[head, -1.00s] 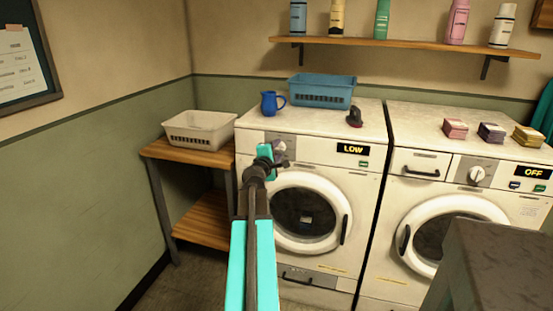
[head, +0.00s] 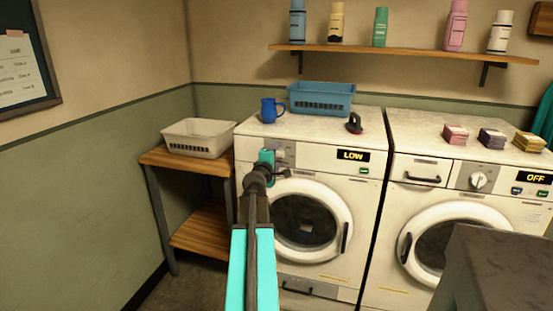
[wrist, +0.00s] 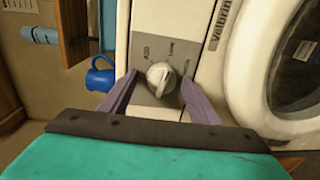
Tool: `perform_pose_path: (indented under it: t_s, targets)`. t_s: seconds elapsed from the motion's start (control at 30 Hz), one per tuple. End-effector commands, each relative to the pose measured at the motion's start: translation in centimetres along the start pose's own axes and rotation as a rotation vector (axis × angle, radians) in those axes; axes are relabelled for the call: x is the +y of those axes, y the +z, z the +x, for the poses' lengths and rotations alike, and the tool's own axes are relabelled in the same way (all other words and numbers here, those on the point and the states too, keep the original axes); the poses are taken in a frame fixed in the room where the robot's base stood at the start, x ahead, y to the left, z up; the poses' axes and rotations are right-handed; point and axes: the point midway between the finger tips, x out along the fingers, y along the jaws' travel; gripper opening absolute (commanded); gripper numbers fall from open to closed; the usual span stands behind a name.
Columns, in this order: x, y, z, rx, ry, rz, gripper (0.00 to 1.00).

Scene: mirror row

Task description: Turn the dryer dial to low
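The dryer (head: 300,267) is the left white machine, and its display (head: 352,156) reads LOW. Its round silver dial (wrist: 161,78) sits on a grey panel in the wrist view, with small labels around it that are hard to read. In the head view my gripper (head: 284,170) is in front of the panel and partly hides the dial. In the wrist view my gripper (wrist: 160,76) has its two purple fingers apart, one on each side of the dial, with a gap to it on both sides. It holds nothing.
On the dryer top are a blue mug (head: 270,110), a blue basket (head: 321,99) and a dark red-black object (head: 354,124). A second machine (head: 469,209) showing OFF stands to the right. A wooden table with a white basket (head: 197,138) is at the left. A grey block (head: 495,265) is front right.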

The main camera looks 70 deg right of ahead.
Motion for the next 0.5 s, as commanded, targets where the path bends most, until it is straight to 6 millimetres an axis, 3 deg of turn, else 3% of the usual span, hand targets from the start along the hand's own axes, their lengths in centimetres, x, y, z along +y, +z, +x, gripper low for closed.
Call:
perform_pose_path:
  t_s: [0.5]
  targets:
    - [-0.2, 0.0, -1.1, 0.0, -0.003, 0.0, 0.56]
